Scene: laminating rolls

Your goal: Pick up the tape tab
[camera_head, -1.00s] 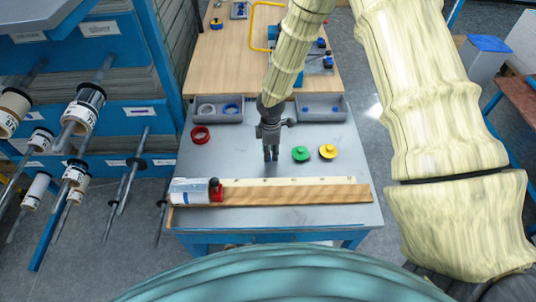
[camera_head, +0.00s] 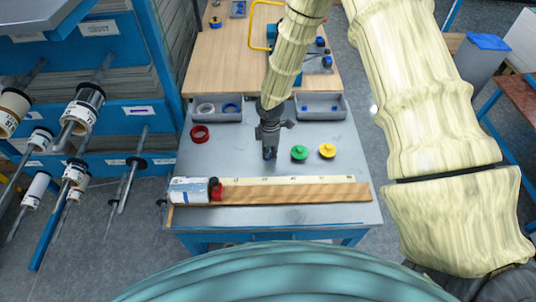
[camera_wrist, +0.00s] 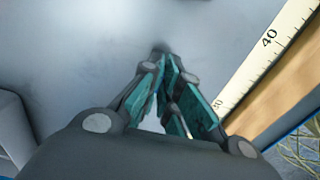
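I cannot make out a tape tab in either view. My gripper (camera_head: 269,155) points down over the grey metal table, left of the green tape roll (camera_head: 299,153) and behind the ruler strip (camera_head: 290,181). It also shows in the wrist view (camera_wrist: 161,58), where its teal-padded fingers come together at the tips. It looks shut, and nothing clear shows between the fingers. A dark spot lies at the tips; I cannot tell what it is. A clear roll (camera_head: 188,190) with a red piece (camera_head: 215,190) at its right end lies at the ruler's left end.
A red ring (camera_head: 200,133) lies at the left and a yellow roll (camera_head: 327,151) at the right. Grey bins (camera_head: 320,107) stand at the table's back. A wooden board (camera_head: 300,194) runs along the front. A blue rack with rolls on rods (camera_head: 85,105) stands left.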

